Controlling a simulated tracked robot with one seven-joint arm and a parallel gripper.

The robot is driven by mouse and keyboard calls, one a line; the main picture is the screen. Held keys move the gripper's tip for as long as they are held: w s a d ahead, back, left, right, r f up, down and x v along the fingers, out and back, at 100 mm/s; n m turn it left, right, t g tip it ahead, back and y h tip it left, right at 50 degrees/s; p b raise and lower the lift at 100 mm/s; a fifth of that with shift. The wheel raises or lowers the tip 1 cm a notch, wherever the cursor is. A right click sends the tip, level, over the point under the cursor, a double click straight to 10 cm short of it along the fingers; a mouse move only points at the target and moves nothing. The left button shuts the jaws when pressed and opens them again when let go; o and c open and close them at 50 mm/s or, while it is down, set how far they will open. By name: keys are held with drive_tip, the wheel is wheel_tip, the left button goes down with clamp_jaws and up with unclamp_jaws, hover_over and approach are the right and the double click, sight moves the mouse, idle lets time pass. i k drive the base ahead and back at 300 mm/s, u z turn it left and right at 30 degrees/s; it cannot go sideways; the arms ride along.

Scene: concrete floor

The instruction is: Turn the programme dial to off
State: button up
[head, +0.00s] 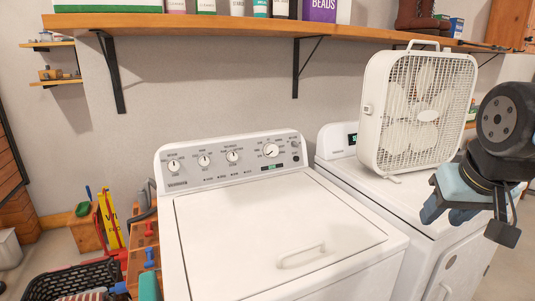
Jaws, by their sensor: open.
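The white top-load washer (285,235) stands in the middle with its lid shut. Its sloped control panel (215,178) faces me. The large round programme dial (270,150) is on the right part of the panel, with printed marks around it. Its pointer setting is too small to read. Three smaller knobs, including the leftmost knob (173,165), sit to its left. My gripper (446,214) is at the right, in front of the second white machine and the fan, well away from the dial. It is open, and nothing shows between its fingers.
A white box fan (416,112) stands on the second white machine (350,172), right of the washer. A wooden shelf (200,24) with boxes runs above. A black basket (75,281) and tools are at the lower left. The space before the panel is clear.

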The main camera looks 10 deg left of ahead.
sight(270, 149)
drive_tip(key=u, duration=0.05)
drive_tip(key=k, duration=1.4)
drive_tip(key=u, duration=0.5)
drive_tip(key=i, duration=1.05)
drive_tip(key=z, duration=0.05)
